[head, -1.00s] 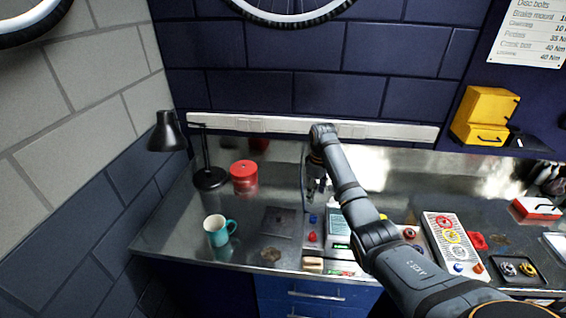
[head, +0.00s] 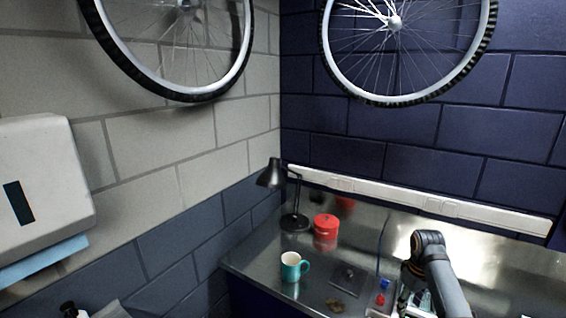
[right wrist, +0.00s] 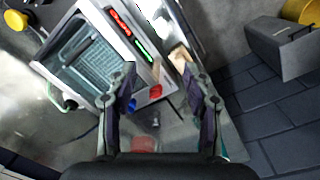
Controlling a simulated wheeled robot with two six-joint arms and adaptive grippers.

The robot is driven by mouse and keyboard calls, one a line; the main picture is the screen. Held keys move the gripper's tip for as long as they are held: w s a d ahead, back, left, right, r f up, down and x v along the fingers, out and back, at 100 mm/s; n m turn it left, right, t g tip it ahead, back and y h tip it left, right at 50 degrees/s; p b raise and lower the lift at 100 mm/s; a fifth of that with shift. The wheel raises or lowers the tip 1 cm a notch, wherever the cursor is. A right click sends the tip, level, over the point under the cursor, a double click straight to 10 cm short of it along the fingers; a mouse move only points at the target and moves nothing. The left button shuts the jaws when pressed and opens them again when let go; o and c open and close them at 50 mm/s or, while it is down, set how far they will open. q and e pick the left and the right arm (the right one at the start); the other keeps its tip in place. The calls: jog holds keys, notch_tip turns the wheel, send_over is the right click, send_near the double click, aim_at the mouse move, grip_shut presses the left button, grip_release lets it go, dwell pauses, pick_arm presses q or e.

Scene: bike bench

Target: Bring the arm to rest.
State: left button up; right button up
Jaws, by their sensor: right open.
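My right arm (head: 440,268) reaches over the metal bench from the lower right in the head view. Its gripper (head: 404,296) points down beside the small blue and red pieces, partly hidden by the frame's edge. My left gripper is not in view.
A teal mug (head: 291,267), a red canister (head: 326,225) and a black lamp (head: 272,178) stand on the bench (head: 262,250) to the left. A white-framed device (right wrist: 82,55) with lit displays lies near the gripper. A wheel (head: 408,95) hangs above.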

jog(key=s+a+f+m+t, duration=0.1)
jog(key=s+a+f, duration=0.35)
jog(key=s, duration=0.25)
jog(key=s+a+f+t, duration=0.1)
jog(key=s+a+f, duration=0.2)
jog(key=s+f, duration=0.3)
jog(key=s+a+r+m+t, duration=0.1)
jog(key=s+a+r, duration=0.15)
jog(key=s, duration=0.45)
jog(key=s+a+r+m, duration=0.1)
jog(key=s+a+r, duration=0.15)
jog(key=s, duration=0.45)
notch_tip(320, 180, down, 32)
jog(key=s+d+g+b, duration=0.1)
jog(key=s+d+b, duration=0.15)
jog(key=b, duration=0.35)
pick_arm(q)
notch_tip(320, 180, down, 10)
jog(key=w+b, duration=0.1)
jog(key=b, duration=0.3)
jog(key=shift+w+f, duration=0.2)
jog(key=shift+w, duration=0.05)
pick_arm(e)
jog(key=s+d+f+m+g, duration=0.1)
jog(key=s+f, duration=1.7)
jog(key=f, duration=0.3)
jog(key=shift+d, duration=0.3)
